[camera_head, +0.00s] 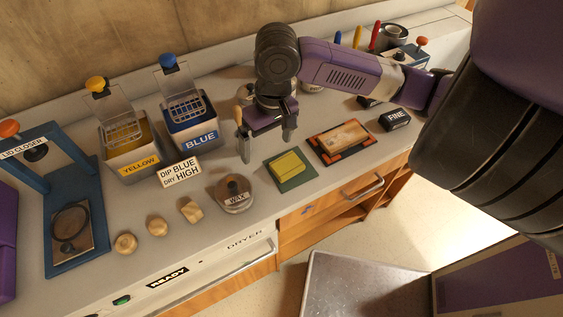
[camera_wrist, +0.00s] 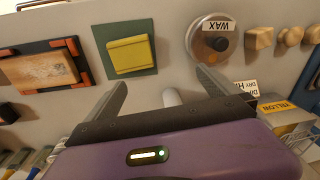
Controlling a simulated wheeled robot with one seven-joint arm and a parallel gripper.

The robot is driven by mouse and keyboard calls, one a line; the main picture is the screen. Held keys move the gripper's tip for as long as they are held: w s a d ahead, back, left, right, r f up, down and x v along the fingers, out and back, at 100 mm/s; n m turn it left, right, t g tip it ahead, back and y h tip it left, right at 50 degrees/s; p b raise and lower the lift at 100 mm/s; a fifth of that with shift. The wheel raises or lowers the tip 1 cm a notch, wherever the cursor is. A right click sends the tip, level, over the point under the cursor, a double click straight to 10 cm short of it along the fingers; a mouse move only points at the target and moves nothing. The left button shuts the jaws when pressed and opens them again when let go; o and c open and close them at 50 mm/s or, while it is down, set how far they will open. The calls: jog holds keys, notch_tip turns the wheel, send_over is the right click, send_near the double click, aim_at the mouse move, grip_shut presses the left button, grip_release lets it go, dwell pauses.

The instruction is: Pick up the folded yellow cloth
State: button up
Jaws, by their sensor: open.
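The folded yellow cloth (camera_head: 287,164) lies on a dark green square mat (camera_head: 298,182) near the front edge of the counter. In the wrist view the yellow cloth (camera_wrist: 129,54) rests on the green mat (camera_wrist: 146,27), beyond the fingertips and a little left of the middle. My gripper (camera_head: 267,148) is open and empty, above the counter just behind and left of the cloth. Its two fingers also show in the wrist view (camera_wrist: 160,80), apart from the cloth. The cloth is fully in view.
Left of the mat is a round WAX tin (camera_head: 235,194). Right of it, a wooden block (camera_head: 343,137) lies in a black-and-orange holder. Behind left stand the BLUE bin (camera_head: 200,138) and YELLOW bin (camera_head: 139,163). A DIP BLUE DRY HIGH sign (camera_head: 180,172) stands before them.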

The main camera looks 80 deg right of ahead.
aim_at(285, 161)
jog(key=shift+m+g, duration=0.3)
jog(key=shift+g, duration=0.3)
jog(key=s, duration=0.1)
jog(key=s+d, duration=0.1)
jog(key=s, duration=0.2)
jog(key=shift+d+f, duration=0.25)
jog(key=shift+d, duration=0.15)
jog(key=shift+s+f, duration=0.1)
jog(key=shift+f, duration=0.75)
jog(key=shift+d+f+p, duration=0.2)
jog(key=shift+f+p, duration=0.45)
jog(key=shift+f, duration=2.35)
jog(key=c, duration=1.4)
jog(key=shift+c, duration=0.2)
jog(key=shift+r, duration=0.2)
notch_tip(285, 161, up, 20)
jog(key=shift+f, duration=0.15)
